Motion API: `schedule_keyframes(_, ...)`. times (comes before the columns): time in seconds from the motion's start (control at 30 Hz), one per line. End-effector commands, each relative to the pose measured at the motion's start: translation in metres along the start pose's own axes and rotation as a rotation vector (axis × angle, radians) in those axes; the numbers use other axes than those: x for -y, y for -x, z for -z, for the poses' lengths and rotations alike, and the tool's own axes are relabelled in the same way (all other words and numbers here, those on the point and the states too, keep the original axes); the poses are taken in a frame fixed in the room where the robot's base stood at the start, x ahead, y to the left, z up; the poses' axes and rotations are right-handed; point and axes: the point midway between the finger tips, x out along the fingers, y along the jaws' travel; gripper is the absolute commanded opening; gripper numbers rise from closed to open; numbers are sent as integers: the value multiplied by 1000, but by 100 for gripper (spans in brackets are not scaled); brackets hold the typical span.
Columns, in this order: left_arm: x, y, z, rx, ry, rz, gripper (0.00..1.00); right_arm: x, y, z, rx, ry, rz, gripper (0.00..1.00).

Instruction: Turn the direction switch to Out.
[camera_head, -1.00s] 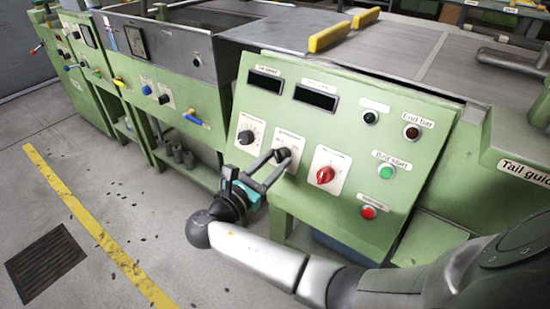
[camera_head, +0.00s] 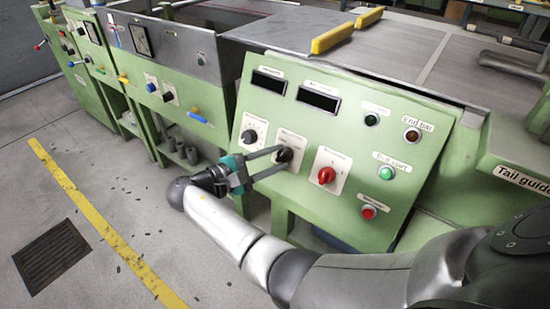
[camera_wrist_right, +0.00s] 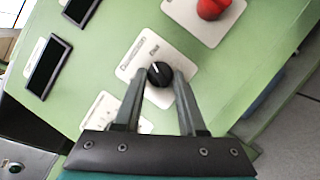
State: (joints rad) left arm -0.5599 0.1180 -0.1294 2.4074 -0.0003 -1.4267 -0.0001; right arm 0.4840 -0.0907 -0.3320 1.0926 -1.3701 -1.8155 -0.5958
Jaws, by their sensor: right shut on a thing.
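A black rotary knob (camera_head: 285,155) sits on a white label plate in the middle of the sloped green control panel (camera_head: 262,95). My left gripper is not in view.
A black dial (camera_head: 249,136) is left of the knob and a red knob (camera_head: 326,175) right of it. A lit green button (camera_head: 386,173) and a red button (camera_head: 369,212) sit further right. Open floor (camera_head: 105,185) lies at the left.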

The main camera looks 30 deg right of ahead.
Motion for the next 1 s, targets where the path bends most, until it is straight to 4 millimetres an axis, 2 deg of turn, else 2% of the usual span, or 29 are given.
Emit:
schedule_keyframes(0.4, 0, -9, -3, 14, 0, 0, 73, -2, 0, 0, 13, -217, 89, 0)
schedule_keyframes(1.0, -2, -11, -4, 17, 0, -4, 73, -2, -1, 0, 15, -265, 108, 0)
